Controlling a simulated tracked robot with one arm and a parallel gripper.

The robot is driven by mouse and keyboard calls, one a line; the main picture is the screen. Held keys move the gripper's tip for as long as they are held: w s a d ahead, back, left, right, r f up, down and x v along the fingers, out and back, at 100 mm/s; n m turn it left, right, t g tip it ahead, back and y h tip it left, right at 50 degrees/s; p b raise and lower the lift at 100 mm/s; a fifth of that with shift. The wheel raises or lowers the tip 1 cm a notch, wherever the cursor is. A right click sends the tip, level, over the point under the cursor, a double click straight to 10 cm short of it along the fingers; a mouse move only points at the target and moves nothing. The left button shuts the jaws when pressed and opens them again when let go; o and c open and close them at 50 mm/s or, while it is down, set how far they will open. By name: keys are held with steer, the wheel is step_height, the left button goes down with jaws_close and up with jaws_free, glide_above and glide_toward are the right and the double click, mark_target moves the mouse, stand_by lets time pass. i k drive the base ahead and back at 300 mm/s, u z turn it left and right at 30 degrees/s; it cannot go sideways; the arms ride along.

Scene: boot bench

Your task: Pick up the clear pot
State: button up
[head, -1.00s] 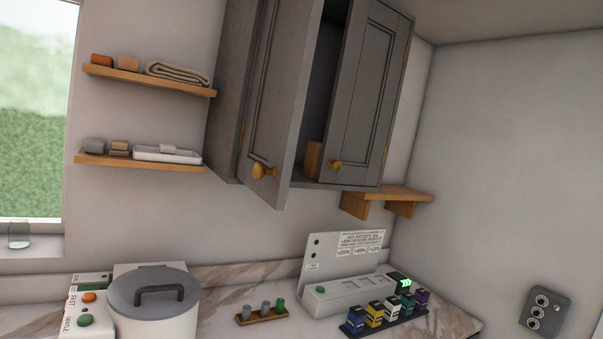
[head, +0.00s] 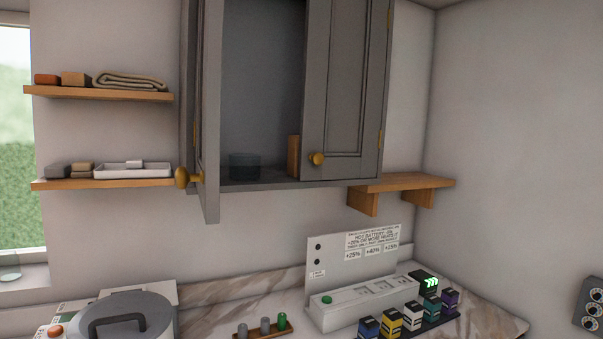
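A dark, see-through round pot (head: 245,166) stands upright on the floor of the grey wall cabinet (head: 262,95), towards the left of the opening. It looks like the clear pot, but shadow makes its details hard to tell. The cabinet's left door (head: 210,120) stands open and is seen nearly edge-on, with a brass knob (head: 182,177). The right door (head: 345,90) covers the right part of the cabinet. My gripper is not in view.
A tan block (head: 293,156) stands right of the pot, by the right door. Shelves (head: 105,184) hang left of the cabinet and a bracket shelf (head: 400,183) right. Below, the counter holds a lidded pot (head: 125,318) and a panel with coloured blocks (head: 368,328). A small clear object (head: 10,277) shows on the windowsill.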

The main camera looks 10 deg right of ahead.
mark_target(242, 167)
steer(key=z, duration=0.15)
steer(key=i, duration=1)
steer(key=u, duration=0.05)
